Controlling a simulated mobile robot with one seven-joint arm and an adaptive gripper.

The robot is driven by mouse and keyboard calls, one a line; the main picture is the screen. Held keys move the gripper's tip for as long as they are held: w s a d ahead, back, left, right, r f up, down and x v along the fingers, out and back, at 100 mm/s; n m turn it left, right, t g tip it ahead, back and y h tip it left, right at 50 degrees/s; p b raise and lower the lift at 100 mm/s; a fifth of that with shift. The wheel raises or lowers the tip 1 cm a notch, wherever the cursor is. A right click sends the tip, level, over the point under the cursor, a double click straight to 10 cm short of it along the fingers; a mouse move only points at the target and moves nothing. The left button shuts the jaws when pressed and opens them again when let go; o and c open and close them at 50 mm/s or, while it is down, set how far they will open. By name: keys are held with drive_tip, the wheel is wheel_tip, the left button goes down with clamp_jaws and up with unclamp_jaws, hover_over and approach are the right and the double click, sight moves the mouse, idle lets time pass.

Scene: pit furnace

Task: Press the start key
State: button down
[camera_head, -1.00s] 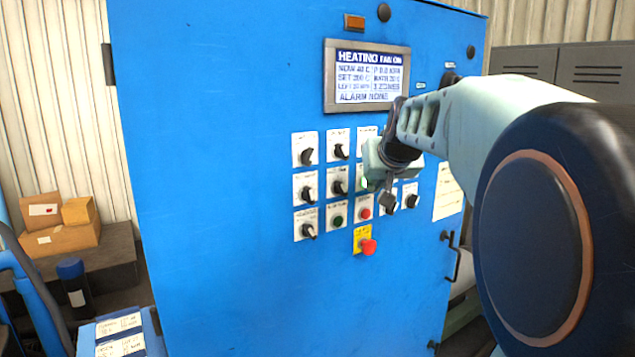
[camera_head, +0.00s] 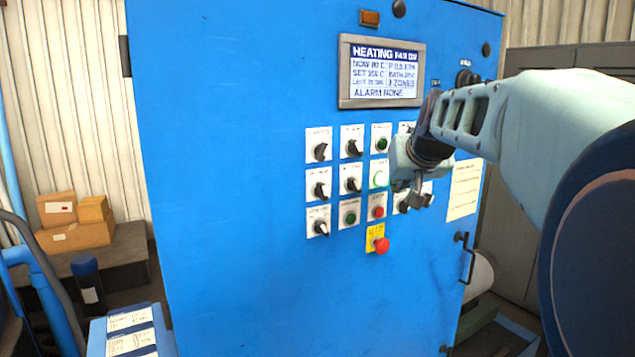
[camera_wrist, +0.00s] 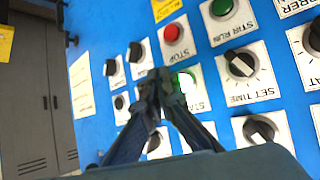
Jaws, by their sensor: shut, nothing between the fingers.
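The start key (camera_head: 379,179) is a round green button, lit bright, on a white plate in the middle of the blue panel. In the wrist view the lit start key (camera_wrist: 187,82) is partly covered by my fingers, with part of its label readable below. My gripper (camera_head: 418,203) is shut and empty, in front of the panel, to the right of and slightly below the start key in the head view. In the wrist view the closed fingertips of my gripper (camera_wrist: 163,76) overlap the key's left side. I cannot tell whether they touch the panel.
The red stop button (camera_head: 378,211) is just below the start key. A red mushroom button (camera_head: 381,244) on a yellow plate sits lower. Several black rotary knobs surround them, including set time (camera_wrist: 241,64). A display (camera_head: 383,74) above reads heating, alarm none. A handle (camera_head: 468,258) protrudes at right.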

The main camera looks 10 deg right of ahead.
drive_tip(key=s, duration=0.1)
drive_tip(key=s+d+b, duration=0.1)
drive_tip(key=s, duration=0.1)
drive_tip(key=shift+s+d+r, duration=0.1)
drive_tip(key=shift+s, duration=0.15)
drive_tip(key=shift+r, duration=0.1)
idle(0.4)
